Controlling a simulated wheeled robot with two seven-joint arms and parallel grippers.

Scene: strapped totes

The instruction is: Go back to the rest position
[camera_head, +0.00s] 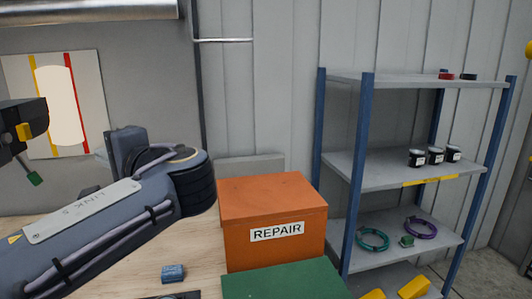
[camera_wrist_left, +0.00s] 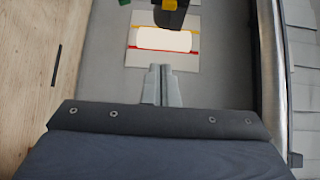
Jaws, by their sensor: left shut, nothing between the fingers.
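My left arm comes in from the left in the head view, and its dark wrist bends back behind the forearm. The left gripper (camera_head: 105,154) is partly hidden there by the arm. In the left wrist view its two grey fingers (camera_wrist_left: 161,84) are together, with nothing between them. They point toward a grey wall with a white lit panel (camera_wrist_left: 164,39) framed by red and yellow stripes. My right gripper is in neither view.
An orange REPAIR box (camera_head: 274,224) and a green box (camera_head: 285,281) stand beside my arm. A small blue block (camera_head: 173,273) lies on the wooden table (camera_head: 120,280). A black device (camera_head: 24,116) hangs near the panel. A shelf rack (camera_head: 385,174) stands at right.

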